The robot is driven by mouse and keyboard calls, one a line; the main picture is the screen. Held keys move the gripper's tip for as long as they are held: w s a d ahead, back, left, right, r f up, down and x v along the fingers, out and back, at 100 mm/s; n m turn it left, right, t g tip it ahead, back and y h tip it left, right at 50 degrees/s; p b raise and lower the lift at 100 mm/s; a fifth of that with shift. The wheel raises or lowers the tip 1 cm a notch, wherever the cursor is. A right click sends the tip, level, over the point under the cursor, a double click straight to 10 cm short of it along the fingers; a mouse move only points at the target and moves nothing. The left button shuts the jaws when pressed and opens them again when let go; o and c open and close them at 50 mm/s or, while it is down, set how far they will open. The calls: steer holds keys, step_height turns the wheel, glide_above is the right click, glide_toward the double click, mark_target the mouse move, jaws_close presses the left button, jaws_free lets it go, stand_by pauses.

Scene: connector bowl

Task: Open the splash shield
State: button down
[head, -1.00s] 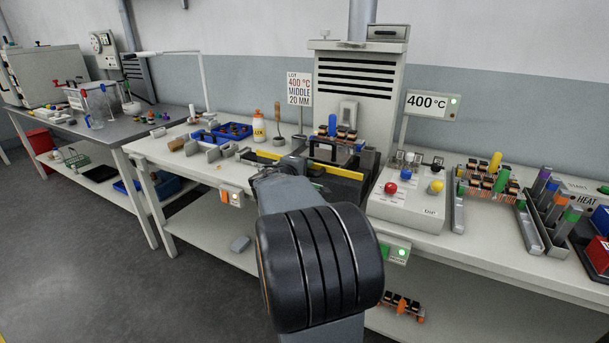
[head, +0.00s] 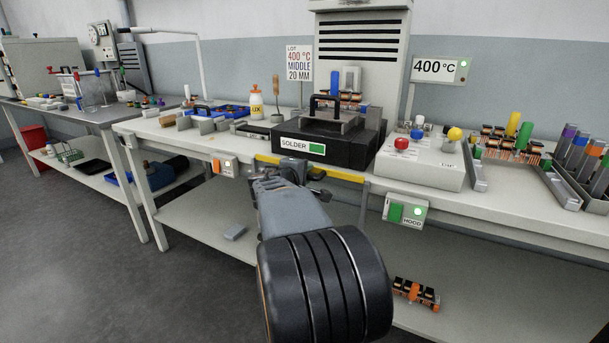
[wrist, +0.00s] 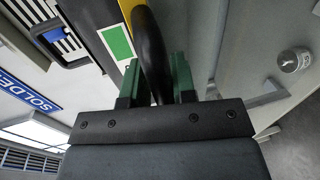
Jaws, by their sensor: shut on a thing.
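The splash shield shows in the head view as a yellow-edged bar (head: 335,175) low along the front of the black soldering unit (head: 345,150), at the bench's front edge. The unit's front label, SOLDER with a green patch (head: 317,149), is in plain sight above it. My gripper (head: 300,180) is at this bar, partly hidden by my wrist. In the wrist view my gripper's green fingers (wrist: 158,82) are shut on a black curved handle (wrist: 150,45). A yellow strip (wrist: 130,8) and the green patch (wrist: 117,42) show beside the handle.
A HOOD switch box (head: 405,211) with a green light hangs on the bench front to the right. A control box (head: 420,170) with coloured knobs stands right of the unit. An orange switch box (head: 223,167) is to the left. A lower shelf (head: 470,285) runs below.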

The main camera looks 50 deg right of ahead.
steer(key=shift+f, duration=0.1)
steer(key=c, duration=1.1)
jaws_free()
steer(key=p+v, duration=0.2)
steer(key=v, duration=1.1)
steer(key=shift+a+p, duration=0.35)
steer(key=shift+p, duration=0.05)
steer(key=shift+s, duration=0.1)
